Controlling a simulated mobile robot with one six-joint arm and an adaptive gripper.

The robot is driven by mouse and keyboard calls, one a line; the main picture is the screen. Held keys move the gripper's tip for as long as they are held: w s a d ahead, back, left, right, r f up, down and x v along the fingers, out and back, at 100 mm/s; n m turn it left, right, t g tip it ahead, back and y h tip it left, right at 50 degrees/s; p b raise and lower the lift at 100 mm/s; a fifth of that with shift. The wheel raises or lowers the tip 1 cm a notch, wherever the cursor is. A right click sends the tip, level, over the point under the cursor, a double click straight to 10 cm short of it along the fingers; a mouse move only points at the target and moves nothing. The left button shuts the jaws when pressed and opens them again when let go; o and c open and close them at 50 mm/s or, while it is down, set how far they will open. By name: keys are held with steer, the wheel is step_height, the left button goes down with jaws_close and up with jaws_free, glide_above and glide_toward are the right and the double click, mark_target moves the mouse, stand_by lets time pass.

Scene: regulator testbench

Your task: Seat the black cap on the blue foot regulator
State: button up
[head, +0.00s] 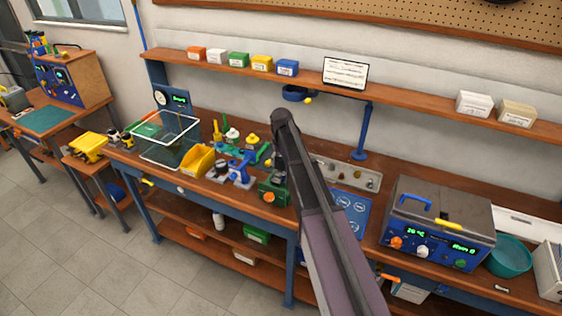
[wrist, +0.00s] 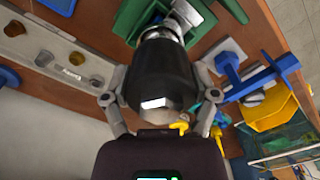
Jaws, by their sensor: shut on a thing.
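In the wrist view my gripper (wrist: 163,92) is shut on the black cap (wrist: 165,65), a dark rounded body with a small white patch, between the two grey fingers. A grey metal part shows past the cap's far end; I cannot tell whether it belongs to the cap. A blue foot regulator (head: 241,171) stands near the front of the bench in the head view. It also shows in the wrist view (wrist: 229,69), to the right of the gripper and apart from it. In the head view my arm hides the gripper and the cap.
A yellow bin (head: 197,161) is left of the blue regulator, with a clear box (head: 168,140) beyond. A grey tray (head: 362,180) and a blue mat (head: 350,208) lie right of my arm. A shelf (head: 400,98) runs behind.

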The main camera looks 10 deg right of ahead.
steer(key=shift+f+b, duration=0.95)
steer(key=shift+f, duration=0.05)
stand_by(0.8)
steer(key=o, duration=1)
steer(key=shift+o, duration=0.2)
steer(key=shift+r, duration=0.2)
steer(key=shift+r+p, duration=3.85)
steer(key=shift+p, duration=0.2)
steer(key=s+f+b, duration=0.4)
steer(key=s, duration=1)
steer(key=s+f+m+b, duration=0.1)
steer(key=s+f+b, duration=0.3)
steer(key=s, duration=1)
steer(key=shift+s, duration=0.35)
steer(key=shift+a, duration=0.1)
